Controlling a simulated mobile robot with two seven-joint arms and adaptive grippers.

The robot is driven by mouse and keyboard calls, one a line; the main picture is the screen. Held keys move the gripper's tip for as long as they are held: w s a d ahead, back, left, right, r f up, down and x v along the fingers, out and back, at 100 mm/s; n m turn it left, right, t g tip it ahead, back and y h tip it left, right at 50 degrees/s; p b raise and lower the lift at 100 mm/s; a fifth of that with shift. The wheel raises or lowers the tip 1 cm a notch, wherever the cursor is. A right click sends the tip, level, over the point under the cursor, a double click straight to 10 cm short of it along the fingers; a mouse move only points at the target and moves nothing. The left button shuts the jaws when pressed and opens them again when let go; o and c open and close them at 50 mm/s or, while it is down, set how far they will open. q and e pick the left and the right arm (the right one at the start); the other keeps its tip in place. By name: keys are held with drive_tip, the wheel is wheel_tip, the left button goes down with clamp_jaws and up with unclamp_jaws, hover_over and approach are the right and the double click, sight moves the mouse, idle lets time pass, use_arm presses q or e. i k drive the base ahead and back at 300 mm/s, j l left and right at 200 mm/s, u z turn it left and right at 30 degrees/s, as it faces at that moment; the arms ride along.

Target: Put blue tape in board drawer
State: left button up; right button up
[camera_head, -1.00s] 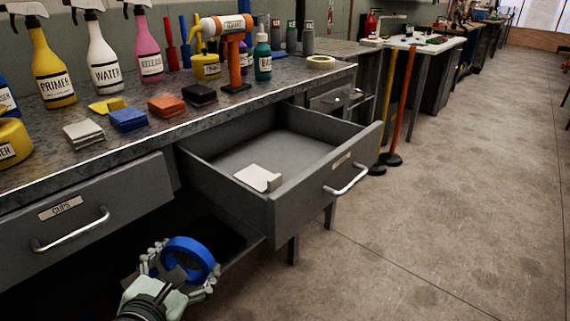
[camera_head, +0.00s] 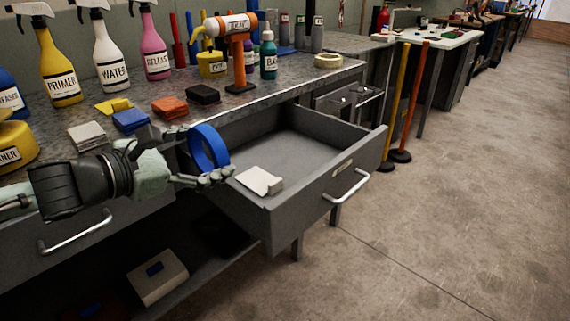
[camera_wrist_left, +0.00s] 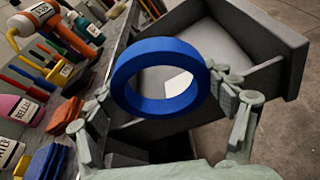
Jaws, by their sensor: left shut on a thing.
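The blue tape (camera_head: 209,148) is a thick blue roll held on edge by my left gripper (camera_head: 200,160). In the left wrist view the blue tape (camera_wrist_left: 160,76) sits between the two fingers of the left gripper (camera_wrist_left: 165,100). The open drawer (camera_head: 318,193) is pulled out from under the bench, with a small label and a metal handle. The tape is at the drawer's left side, near its left wall. Inside the drawer a white piece (camera_head: 260,181) lies near the front left corner. The rest of the drawer floor is bare. My right gripper is not in view.
A pale tape roll (camera_head: 328,60) lies near the bench's right edge. A second drawer handle (camera_head: 75,233) is at left. Floor at right is clear.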

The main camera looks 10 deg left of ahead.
sight(308, 172)
drive_tip(key=i+l, duration=0.7)
drive_tip(key=l, duration=0.15)
